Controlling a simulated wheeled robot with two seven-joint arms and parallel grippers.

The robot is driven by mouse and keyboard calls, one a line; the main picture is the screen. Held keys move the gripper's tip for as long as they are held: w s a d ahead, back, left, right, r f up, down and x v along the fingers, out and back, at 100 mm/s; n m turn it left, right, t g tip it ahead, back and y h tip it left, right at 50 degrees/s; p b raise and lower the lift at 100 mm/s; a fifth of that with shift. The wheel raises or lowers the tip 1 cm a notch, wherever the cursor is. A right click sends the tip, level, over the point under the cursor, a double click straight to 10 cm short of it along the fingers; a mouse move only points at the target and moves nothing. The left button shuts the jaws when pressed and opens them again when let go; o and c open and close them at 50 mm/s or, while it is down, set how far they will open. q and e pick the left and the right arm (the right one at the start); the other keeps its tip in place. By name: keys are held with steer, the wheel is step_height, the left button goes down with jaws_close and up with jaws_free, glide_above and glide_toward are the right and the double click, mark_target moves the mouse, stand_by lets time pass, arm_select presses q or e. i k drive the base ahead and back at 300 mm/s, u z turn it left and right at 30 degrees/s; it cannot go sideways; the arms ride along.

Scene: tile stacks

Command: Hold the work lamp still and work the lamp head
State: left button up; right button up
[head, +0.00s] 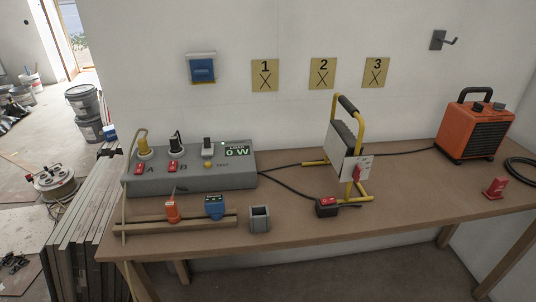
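The work lamp (341,146) stands upright on the bench, right of centre. It has a yellow tube stand (364,188) and a dark grip (348,105) on top. The lamp head (338,142) is a pale, flat box with a dark ribbed side, set within the stand. A white plate (358,167) with a red part is on its right side. Neither of my grippers is in view, and nothing touches the lamp.
A grey power box (190,182) reading 0 W stands left on the wooden bench (300,215). A black block with a red switch (327,207) lies by the lamp's foot. An orange heater (473,130) stands right. A small grey cup (260,218) stands near the front edge.

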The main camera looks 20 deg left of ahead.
mark_target(339, 142)
steer(key=u, duration=0.9)
steer(key=i, duration=0.45)
